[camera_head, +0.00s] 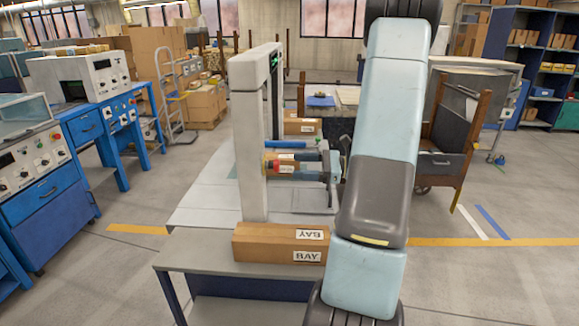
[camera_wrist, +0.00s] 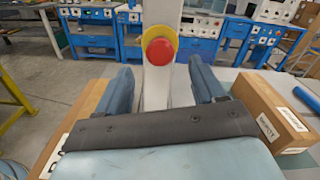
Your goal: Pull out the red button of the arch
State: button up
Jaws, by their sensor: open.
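The red button (camera_wrist: 159,51) sits in a yellow collar (camera_wrist: 160,32) on a pale post of the arch (camera_wrist: 160,10) in the wrist view. My gripper (camera_wrist: 160,76) is open, with one blue finger to the left of the button and one to its right. The button lies between and a little beyond the fingers, and nothing is held. In the head view the pale arch (camera_head: 249,140) stands on a grey table, and the button (camera_head: 273,165) shows small on its near post. My gripper (camera_head: 292,160) reaches it from the right. I cannot tell if a finger touches it.
Blue machine benches (camera_head: 50,195) stand across the aisle.

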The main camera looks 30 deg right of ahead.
jog(key=v, duration=0.8)
jog(key=shift+d, duration=0.15)
jog(key=shift+s, duration=0.15)
